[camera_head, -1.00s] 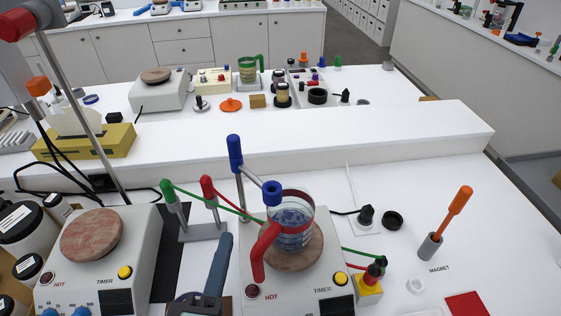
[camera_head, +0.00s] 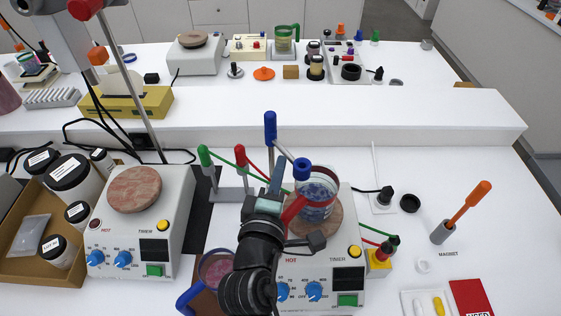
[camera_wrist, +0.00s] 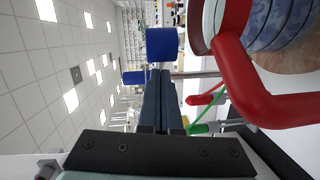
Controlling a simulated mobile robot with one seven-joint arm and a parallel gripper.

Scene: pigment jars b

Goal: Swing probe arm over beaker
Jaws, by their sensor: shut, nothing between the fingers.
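The probe arm is a short grey bar on an upright stand with a blue-topped post (camera_head: 270,128). Its free end carries a blue knob (camera_head: 301,168), which overlaps the beaker's left back rim in the head view. The glass beaker (camera_head: 318,208) has a red rim and handle, holds something blue, and stands on the right hot plate's round top. My gripper (camera_head: 278,168) is shut and empty, just left of the knob. In the wrist view my shut fingertips (camera_wrist: 160,72) point at a blue cap (camera_wrist: 162,44); I cannot tell whether they touch. The red handle (camera_wrist: 250,75) is close on the right.
A left hot plate (camera_head: 140,225) stands beside a box of jars (camera_head: 30,262). Green and red clamps (camera_head: 225,175) stand behind my gripper. A magnet holder with an orange handle (camera_head: 463,210) is at right. A blue-handled mug (camera_head: 212,272) is beside my arm.

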